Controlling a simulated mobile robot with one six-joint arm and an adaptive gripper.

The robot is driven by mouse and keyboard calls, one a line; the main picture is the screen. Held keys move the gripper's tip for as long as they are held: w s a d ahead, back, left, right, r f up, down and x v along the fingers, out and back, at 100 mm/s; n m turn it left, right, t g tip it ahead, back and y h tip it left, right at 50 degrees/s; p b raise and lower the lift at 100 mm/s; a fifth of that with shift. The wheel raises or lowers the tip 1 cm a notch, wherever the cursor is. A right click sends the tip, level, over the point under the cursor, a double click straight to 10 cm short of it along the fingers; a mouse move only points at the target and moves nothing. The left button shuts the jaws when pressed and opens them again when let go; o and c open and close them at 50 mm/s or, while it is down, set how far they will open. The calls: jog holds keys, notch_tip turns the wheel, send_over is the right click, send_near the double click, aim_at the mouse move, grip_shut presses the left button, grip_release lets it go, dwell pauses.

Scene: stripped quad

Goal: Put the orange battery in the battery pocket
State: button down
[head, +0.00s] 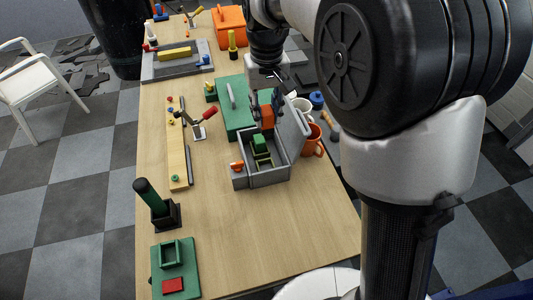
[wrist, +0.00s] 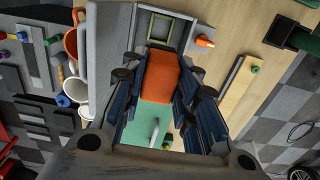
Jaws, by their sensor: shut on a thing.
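My gripper (head: 264,102) is shut on the orange battery (head: 267,118), a block held above the far end of an open grey box (head: 262,181). In the wrist view the battery (wrist: 161,78) sits between the blue-sided fingers of my gripper (wrist: 160,88). A yellow-green square frame (head: 264,161) lies inside the box, nearer the head camera than the battery; it looks like the battery pocket. The frame also shows in the wrist view (wrist: 151,31), beyond the battery and looking empty. A green block (head: 259,142) stands in the box beside the frame. The battery's lower end is partly hidden.
The box's grey lid (head: 296,130) stands open at the right, near an orange mug (head: 313,141) and a white mug. An orange latch (head: 237,167) is on the box's left side. A green case (head: 233,107) lies behind. The table's front right is clear.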

aim_at(267, 132)
jog(key=f+b, duration=0.2)
jog(key=f, duration=0.8)
jog(key=f+b, duration=0.3)
jog(key=f, duration=0.6)
jog(key=shift+s+f+b, duration=0.2)
jog(key=shift+f+b, duration=0.1)
jog(key=shift+f, duration=0.05)
jog(key=shift+r, duration=0.1)
jog(key=c, duration=1.7)
grip_release()
jog(key=shift+f, duration=0.2)
jog(key=o, duration=0.5)
jog(key=shift+c, duration=0.2)
jog(key=shift+r, duration=0.1)
notch_tip(267, 132, up, 12)
jog(key=p, duration=0.3)
jog(key=shift+r+p, duration=0.15)
jog(key=shift+p, duration=0.15)
